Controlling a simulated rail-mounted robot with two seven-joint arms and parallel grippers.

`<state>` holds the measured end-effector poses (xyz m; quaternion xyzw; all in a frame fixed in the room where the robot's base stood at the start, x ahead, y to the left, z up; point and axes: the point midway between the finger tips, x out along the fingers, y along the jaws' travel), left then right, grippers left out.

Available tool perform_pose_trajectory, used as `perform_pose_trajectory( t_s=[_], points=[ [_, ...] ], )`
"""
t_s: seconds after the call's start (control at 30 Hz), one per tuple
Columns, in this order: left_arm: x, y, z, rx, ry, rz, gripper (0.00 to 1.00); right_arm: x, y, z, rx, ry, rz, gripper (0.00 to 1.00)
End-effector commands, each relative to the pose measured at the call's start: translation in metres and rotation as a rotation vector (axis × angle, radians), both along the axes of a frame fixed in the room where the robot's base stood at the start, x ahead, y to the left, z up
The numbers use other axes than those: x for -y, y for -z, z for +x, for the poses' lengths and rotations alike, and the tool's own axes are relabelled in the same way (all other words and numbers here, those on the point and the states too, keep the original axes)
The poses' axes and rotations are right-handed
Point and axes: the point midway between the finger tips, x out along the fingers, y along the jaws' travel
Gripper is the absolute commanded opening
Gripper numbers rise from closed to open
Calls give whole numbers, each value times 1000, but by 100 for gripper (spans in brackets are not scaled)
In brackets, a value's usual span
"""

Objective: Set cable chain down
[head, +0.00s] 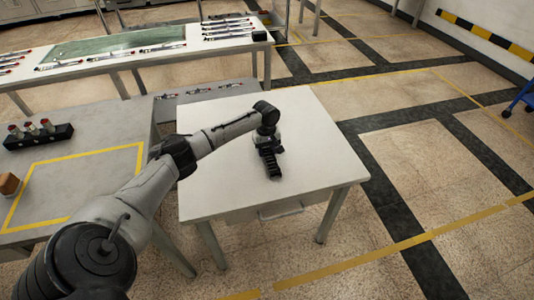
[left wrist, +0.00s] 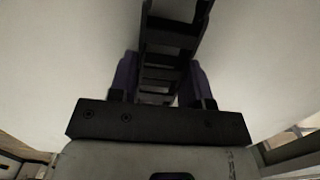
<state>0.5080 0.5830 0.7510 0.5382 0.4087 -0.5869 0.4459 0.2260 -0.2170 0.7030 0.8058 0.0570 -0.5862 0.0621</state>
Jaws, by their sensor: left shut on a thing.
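The cable chain (head: 270,163) is a short, black, ribbed strip. It is at the white table (head: 318,150), near the middle of its top; I cannot tell whether it touches the surface. My left gripper (head: 266,142) is over the table and shut on the chain. In the left wrist view the chain (left wrist: 172,45) runs up between the two dark fingers of my left gripper (left wrist: 160,82), with the pale tabletop behind it. My right gripper is in neither view.
A grey table (head: 60,172) with a yellow taped outline stands at the left, bearing a black block (head: 38,137) with red-topped items and a brown object (head: 9,184). A long bench (head: 110,62) with several tools stands behind. The white table is otherwise clear.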

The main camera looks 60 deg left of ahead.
Motion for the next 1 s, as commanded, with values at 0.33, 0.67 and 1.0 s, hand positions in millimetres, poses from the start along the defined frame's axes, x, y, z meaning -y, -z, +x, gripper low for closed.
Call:
perform_pose_trajectory(
  t_s=[0.33,0.67,1.0],
  points=[
    [0,4,0,2,0,-1,13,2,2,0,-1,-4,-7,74],
    [1,16,0,-1,1,-1,14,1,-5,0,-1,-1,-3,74],
    [1,25,-2,-8,5,3,59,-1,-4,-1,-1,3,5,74]
  ],
)
